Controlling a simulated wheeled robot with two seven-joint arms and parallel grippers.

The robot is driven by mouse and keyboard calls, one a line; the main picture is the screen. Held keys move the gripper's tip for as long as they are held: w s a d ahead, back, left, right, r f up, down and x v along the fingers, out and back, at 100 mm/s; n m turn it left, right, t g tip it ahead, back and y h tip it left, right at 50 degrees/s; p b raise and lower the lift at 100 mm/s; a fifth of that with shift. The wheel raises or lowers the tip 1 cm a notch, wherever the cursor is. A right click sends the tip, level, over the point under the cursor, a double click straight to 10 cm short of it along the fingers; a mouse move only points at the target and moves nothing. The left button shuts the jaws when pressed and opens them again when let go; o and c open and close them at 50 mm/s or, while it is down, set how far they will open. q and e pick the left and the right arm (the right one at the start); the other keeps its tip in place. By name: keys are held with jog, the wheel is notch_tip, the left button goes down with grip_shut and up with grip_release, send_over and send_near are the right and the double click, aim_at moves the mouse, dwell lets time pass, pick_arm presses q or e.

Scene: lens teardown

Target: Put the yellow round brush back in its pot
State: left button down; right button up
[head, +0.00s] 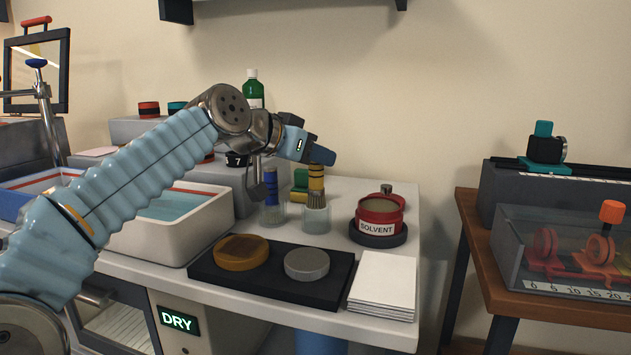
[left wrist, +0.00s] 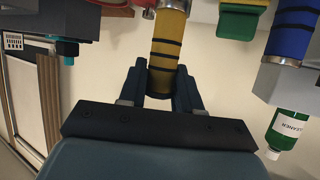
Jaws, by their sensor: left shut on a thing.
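The yellow round brush (head: 316,181) is upright, bristles down, directly over a clear pot (head: 316,221). Its bristle end is at the pot's rim; I cannot tell how far inside it is. My left gripper (head: 318,156) is shut on the upper part of its handle. In the left wrist view the yellow handle with black bands (left wrist: 170,38) sits between the two fingers of my left gripper (left wrist: 161,84). The pot is not visible there. My right gripper is not in view.
A blue brush (head: 271,184) stands in another pot (head: 272,214) close on the left. The red solvent tin (head: 379,215) is to the right. A black mat (head: 335,279) with two discs lies in front. A white tray (head: 200,225) is at left, a green bottle (head: 254,90) behind.

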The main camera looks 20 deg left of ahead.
aim_at(314, 176)
pick_arm(q)
jog(key=f, duration=0.1)
jog(key=w+f+b, duration=0.1)
jog(key=f, duration=0.2)
jog(key=shift+w+a+f, duration=0.15)
jog(key=shift+w+f, duration=0.05)
jog(key=shift+w, duration=0.05)
jog(key=shift+f+b, duration=0.25)
jog(key=shift+b, duration=0.05)
jog(key=shift+r, duration=0.1)
jog(key=shift+f, duration=0.25)
jog(key=c, duration=0.8)
grip_release()
jog(key=shift+r, duration=0.2)
jog(key=shift+s+a+r, duration=0.1)
jog(key=shift+s+r, duration=0.05)
jog(key=shift+s, duration=0.1)
jog(key=v, duration=1.1)
jog(key=shift+s+a+r, duration=0.1)
jog(key=shift+s, duration=0.1)
